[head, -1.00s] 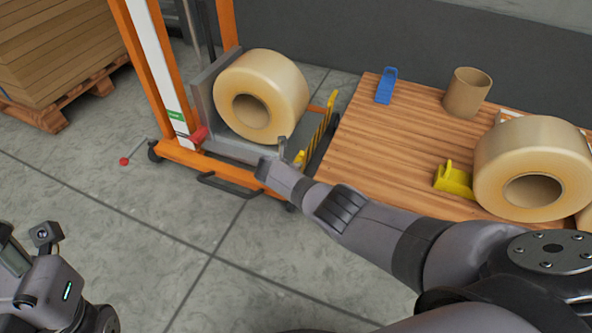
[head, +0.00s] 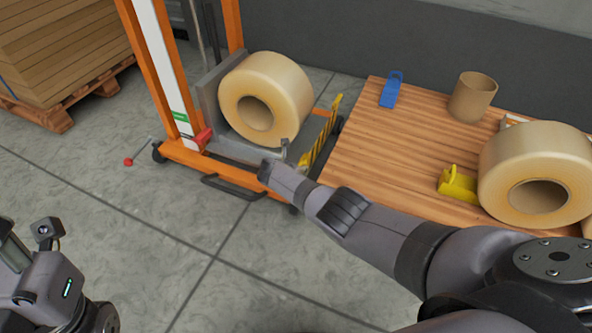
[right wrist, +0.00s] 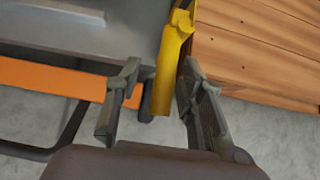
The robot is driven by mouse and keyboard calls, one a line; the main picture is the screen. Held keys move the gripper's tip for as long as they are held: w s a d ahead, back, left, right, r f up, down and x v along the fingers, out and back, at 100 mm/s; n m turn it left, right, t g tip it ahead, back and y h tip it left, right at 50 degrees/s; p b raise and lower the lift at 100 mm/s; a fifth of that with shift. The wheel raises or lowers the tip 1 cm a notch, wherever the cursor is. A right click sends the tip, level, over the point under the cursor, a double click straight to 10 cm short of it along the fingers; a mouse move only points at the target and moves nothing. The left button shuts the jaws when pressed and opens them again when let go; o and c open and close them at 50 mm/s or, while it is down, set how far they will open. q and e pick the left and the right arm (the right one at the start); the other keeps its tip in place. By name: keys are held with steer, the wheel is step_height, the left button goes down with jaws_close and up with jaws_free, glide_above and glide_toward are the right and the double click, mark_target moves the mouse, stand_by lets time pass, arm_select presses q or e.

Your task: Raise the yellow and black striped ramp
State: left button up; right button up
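The yellow and black striped ramp (head: 322,137) stands steeply along the platform's side facing the table. Its yellow edge (right wrist: 172,55) runs down the middle of the right wrist view. My right gripper (head: 285,152) is at the ramp's near end, partly hidden behind its own wrist. In the right wrist view its two fingers (right wrist: 158,98) are apart, with the ramp's yellow end between them, nearer the right finger. I see no clear grip on it. My left gripper (head: 18,262) is at the lower left, cut off by the picture edge; its fingers cannot be made out.
A tape roll (head: 265,98) rests on the grey platform of the orange lift (head: 232,176). The wooden table (head: 400,140) beside it holds another roll (head: 537,172), a cardboard core (head: 472,96), and blue (head: 391,90) and yellow (head: 458,185) pieces. Open floor lies in front.

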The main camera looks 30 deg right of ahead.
steer(key=shift+s, duration=0.15)
steer(key=v, duration=1.2)
stand_by(0.3)
stand_by(0.4)
